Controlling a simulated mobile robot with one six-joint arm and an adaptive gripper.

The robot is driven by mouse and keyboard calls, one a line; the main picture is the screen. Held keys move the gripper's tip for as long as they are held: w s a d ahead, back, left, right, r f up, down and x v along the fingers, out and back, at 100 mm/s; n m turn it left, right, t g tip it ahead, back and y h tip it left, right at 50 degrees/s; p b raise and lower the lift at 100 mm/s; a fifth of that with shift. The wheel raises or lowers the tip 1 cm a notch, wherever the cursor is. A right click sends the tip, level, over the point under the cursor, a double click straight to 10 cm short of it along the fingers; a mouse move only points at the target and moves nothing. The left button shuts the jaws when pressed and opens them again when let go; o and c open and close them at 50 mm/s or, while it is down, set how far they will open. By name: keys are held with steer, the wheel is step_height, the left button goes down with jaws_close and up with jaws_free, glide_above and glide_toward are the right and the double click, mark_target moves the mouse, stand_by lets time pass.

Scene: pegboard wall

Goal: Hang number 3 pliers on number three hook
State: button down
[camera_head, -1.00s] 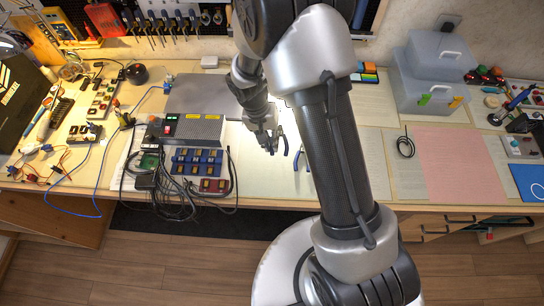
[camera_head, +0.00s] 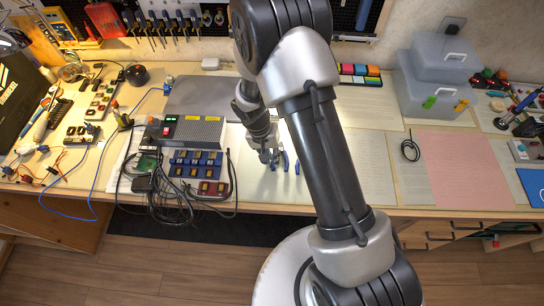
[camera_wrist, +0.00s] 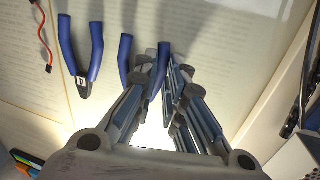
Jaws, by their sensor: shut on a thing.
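My gripper (camera_wrist: 163,105) points down at the worktable in the wrist view, shut on blue-handled pliers (camera_wrist: 126,58). Their two handles stick out beyond the fingers, and the fingers hide the rest. I cannot read a number on them. In the head view, my gripper (camera_head: 268,156) is low over the table. The pegboard (camera_head: 345,14) is at the back; I cannot make out a number three hook.
Several tools (camera_head: 155,28) hang on the pegboard. A grey power box (camera_head: 190,132) with cables and blue trays (camera_head: 195,165) stands left of my gripper. Clear plastic boxes (camera_head: 440,80) are at the back right. A pink sheet (camera_head: 465,170) lies flat on the right.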

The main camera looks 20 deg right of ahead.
steer(key=c, duration=1.7)
jaws_free()
steer(key=shift+o, duration=0.2)
steer(key=s+d+r+p+v, duration=0.15)
steer(key=p+v, duration=0.35)
steer(key=v, duration=1.4)
steer(key=s+d+r+n+t+y, duration=0.1)
steer(key=s+r, duration=0.2)
steer(key=r, duration=0.2)
steer(key=s+d+r+n+t, duration=0.1)
steer(key=s+d+r, duration=0.1)
steer(key=r, duration=0.4)
steer(key=s+r+n+t, duration=0.1)
steer(key=s+r, duration=0.3)
steer(key=s, duration=0.3)
steer(key=s+d+r+n+t+y, duration=0.1)
steer(key=s+r, duration=0.3)
steer(key=s, duration=0.4)
steer(key=shift+t, duration=0.7)
